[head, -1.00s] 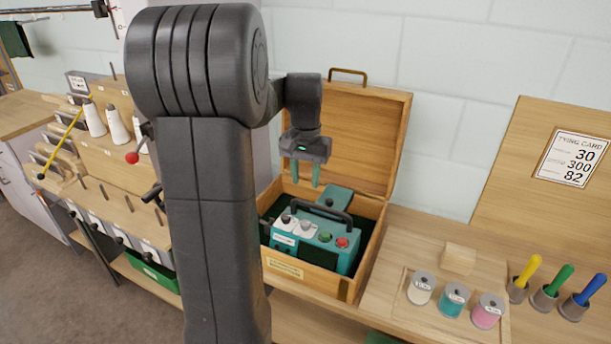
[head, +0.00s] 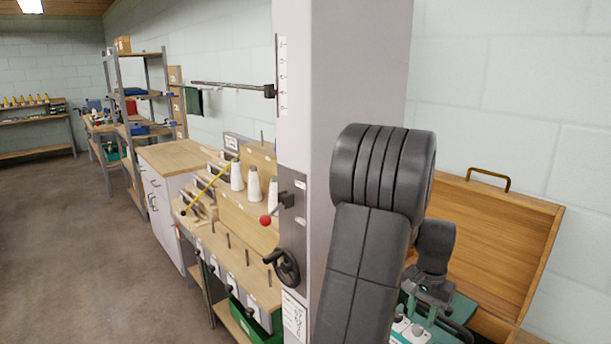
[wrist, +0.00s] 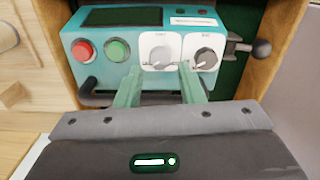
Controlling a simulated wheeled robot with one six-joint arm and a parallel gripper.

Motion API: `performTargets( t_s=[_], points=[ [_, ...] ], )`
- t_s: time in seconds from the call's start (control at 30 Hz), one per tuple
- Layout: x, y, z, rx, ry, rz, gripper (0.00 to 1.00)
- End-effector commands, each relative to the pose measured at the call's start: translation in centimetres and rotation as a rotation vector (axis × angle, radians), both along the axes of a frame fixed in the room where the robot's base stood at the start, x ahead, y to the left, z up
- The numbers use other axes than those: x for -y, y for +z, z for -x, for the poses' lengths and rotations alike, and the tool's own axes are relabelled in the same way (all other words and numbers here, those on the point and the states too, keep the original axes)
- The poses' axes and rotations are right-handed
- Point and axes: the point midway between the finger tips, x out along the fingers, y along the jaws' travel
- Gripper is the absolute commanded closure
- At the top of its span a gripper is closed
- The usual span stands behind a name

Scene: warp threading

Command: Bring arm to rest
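My gripper (head: 421,312) hangs at the lower right of the head view, partly behind my own arm. In the wrist view its two teal fingers (wrist: 160,76) stand apart with nothing held between them. They point at a teal control unit (wrist: 122,57) with a red button (wrist: 86,51), a green button (wrist: 117,49) and two white-plated dials. The fingertips overlap the dials in that view; I cannot tell whether they touch. The unit sits in a wooden case (head: 495,245) with its lid raised. My arm hides much of the case in the head view.
A tall grey column (head: 340,80) with a crank wheel (head: 284,267) and a red-knobbed lever (head: 266,220) stands left of my arm. White thread cones (head: 254,185) stand on a wooden rack. Shelves (head: 140,90) line the back wall. The floor (head: 95,250) at left is clear.

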Motion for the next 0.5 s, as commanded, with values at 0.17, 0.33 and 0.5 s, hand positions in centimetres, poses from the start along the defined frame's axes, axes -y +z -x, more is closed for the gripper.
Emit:
performTargets(
  t_s=[0.17,0.33,0.5],
  points=[
    [0.0,-2.5,0.0,-0.003,0.0,-0.001,0.65],
    [0.0,-3.6,0.0,0.0,0.0,0.0,0.65],
    [0.0,-3.6,0.0,0.001,0.005,0.001,0.65]
  ],
)
